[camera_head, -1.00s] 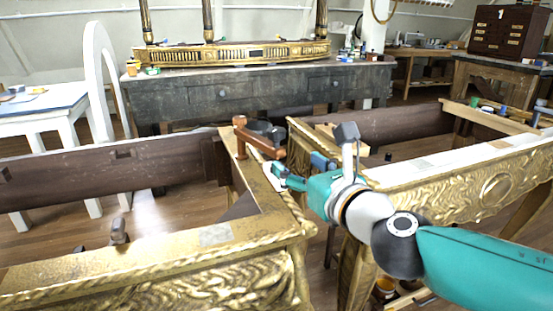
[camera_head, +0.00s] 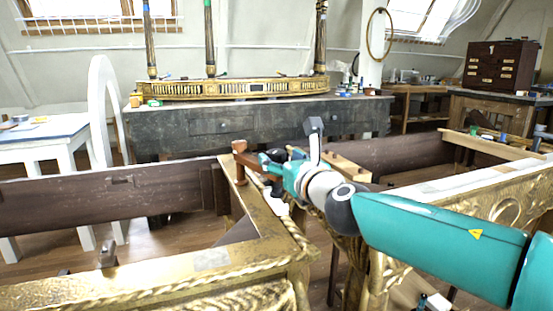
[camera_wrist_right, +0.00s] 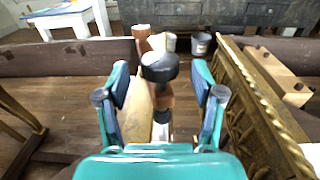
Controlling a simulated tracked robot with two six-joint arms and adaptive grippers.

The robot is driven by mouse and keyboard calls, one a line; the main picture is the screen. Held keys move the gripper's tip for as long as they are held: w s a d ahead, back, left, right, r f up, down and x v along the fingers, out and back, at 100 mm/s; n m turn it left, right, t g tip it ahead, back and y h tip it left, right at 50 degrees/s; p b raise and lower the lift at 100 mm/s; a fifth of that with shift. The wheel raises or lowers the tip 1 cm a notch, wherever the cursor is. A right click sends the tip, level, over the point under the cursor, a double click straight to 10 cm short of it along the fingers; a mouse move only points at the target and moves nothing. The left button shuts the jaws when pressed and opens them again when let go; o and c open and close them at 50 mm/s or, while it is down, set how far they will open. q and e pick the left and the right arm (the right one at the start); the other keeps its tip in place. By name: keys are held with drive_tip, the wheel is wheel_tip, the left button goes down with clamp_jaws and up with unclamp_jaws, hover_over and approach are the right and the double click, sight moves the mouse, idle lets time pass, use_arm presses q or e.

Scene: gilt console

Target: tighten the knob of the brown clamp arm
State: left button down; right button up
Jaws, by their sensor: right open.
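The brown clamp arm (camera_head: 240,158) stands on the gilt console's rail, left of my right gripper in the head view. Its brown post (camera_wrist_right: 142,36) and bar (camera_wrist_right: 162,99) also show in the wrist view. Its round black knob (camera_wrist_right: 160,67) sits between my right gripper's fingers in the wrist view, with a gap visible on each side. My right gripper (camera_head: 274,164) is open and reaches in from the right; it partly hides the knob in the head view. My left gripper is not in view.
Gilt console rails (camera_head: 212,259) run across the front, close below my right gripper. A carved gilt edge (camera_wrist_right: 262,100) stands to the right in the wrist view. A pale wooden block (camera_head: 345,166) lies right of the gripper. A dark workbench (camera_head: 210,124) stands behind.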

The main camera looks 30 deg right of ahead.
sight(277, 150)
drive_tip(key=shift+w+d, duration=0.15)
drive_tip(key=shift+w, duration=0.65)
drive_tip(key=shift+w+d, duration=0.15)
drive_tip(key=shift+w, duration=0.6)
